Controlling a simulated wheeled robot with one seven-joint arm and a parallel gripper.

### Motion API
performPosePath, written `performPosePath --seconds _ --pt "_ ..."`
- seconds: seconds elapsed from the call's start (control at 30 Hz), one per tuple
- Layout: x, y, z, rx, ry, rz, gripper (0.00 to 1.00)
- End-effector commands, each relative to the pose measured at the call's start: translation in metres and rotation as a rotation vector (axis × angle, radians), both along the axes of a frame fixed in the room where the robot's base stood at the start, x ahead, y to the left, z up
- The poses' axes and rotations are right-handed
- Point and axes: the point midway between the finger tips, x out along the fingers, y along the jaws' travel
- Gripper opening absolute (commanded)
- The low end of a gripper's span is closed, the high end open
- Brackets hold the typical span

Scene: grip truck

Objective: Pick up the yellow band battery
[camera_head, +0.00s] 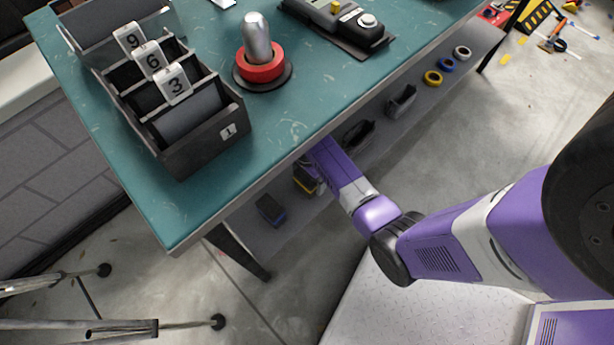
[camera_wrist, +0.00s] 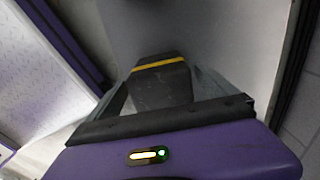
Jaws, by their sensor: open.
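The yellow band battery (camera_wrist: 160,90) is a dark block with a yellow stripe across its far end in the wrist view. It also shows in the head view (camera_head: 305,184), partly hidden, on the shelf under the tabletop. My gripper (camera_wrist: 161,80) is open, with one finger on each side of the battery. Whether the fingers touch it I cannot tell. In the head view my gripper is mostly hidden by the table edge and my purple arm.
The teal tabletop (camera_head: 215,205) overhangs the lower shelf (camera_head: 330,198). A dark blue-banded battery (camera_head: 270,209) lies to the left on that shelf. A dark item (camera_head: 358,134), a grey holder (camera_head: 401,100) and several tape rolls (camera_head: 432,78) lie to the right.

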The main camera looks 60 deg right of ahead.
Motion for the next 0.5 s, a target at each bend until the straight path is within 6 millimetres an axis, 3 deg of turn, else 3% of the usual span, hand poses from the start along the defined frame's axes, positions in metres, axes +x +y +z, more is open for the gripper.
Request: performPosePath --seconds 0.1,0.37,0.5 --pt "0.0007 -0.0008 -0.0163 0.000 -0.001 -0.001 0.96" --pt "0.0008 -0.0007 -0.0169 -0.001 -0.002 0.000 0.94" --pt "0.0008 -0.0007 -0.0168 -0.001 -0.002 0.000 0.67"
